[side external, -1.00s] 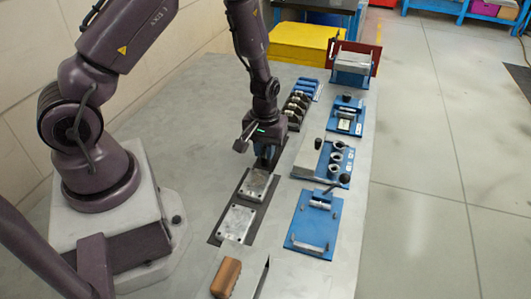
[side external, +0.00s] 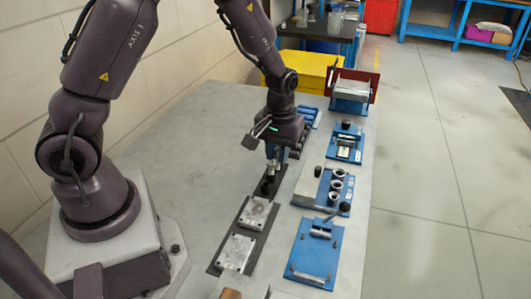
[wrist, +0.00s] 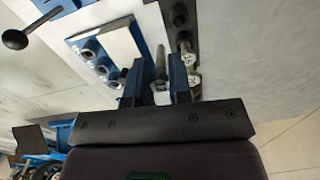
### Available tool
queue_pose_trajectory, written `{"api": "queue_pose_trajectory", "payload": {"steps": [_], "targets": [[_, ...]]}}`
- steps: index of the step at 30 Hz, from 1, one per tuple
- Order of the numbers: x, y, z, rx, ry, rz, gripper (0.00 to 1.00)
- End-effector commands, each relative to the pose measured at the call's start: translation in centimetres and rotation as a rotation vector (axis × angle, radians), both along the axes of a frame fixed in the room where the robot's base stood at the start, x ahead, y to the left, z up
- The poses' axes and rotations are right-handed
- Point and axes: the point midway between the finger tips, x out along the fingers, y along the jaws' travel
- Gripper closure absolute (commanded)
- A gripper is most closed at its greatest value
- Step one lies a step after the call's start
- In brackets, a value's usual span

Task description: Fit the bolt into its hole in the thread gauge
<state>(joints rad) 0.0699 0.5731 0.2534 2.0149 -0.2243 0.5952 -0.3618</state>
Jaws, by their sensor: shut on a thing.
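My gripper (side external: 272,158) hangs above the far end of a dark strip; in the wrist view its two fingers (wrist: 158,90) are shut on the bolt (wrist: 160,68), a slim metal piece between them. Its lower end is hard to make out. In the side view the bolt shows only as a small bright part (side external: 270,170) under my gripper. What looks like the thread gauge (side external: 337,182), a blue base with a pale block and several dark-centred rings, stands to the right of my gripper. It is at upper left in the wrist view (wrist: 90,48).
The dark strip (side external: 218,257) bears two metal plates (side external: 238,252) near the front. Metal bolt heads (wrist: 188,58) stand beside the right finger in the wrist view. A blue fixture (side external: 315,258) lies nearer the front. The grey table left of the strip is clear.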

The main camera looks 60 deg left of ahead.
Motion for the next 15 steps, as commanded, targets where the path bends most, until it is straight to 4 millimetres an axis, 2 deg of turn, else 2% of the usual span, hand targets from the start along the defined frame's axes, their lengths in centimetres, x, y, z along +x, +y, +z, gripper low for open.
{"api": "queue_pose_trajectory", "payload": {"steps": [3,9,15], "targets": [[3.6,-2.8,-0.8,0.004,-0.003,-0.125,1.0],[8.6,-7.2,-1.0,-0.001,-0.015,-0.32,1.0],[11.0,-8.6,0.1,-0.008,-0.027,-0.413,1.0]]}}
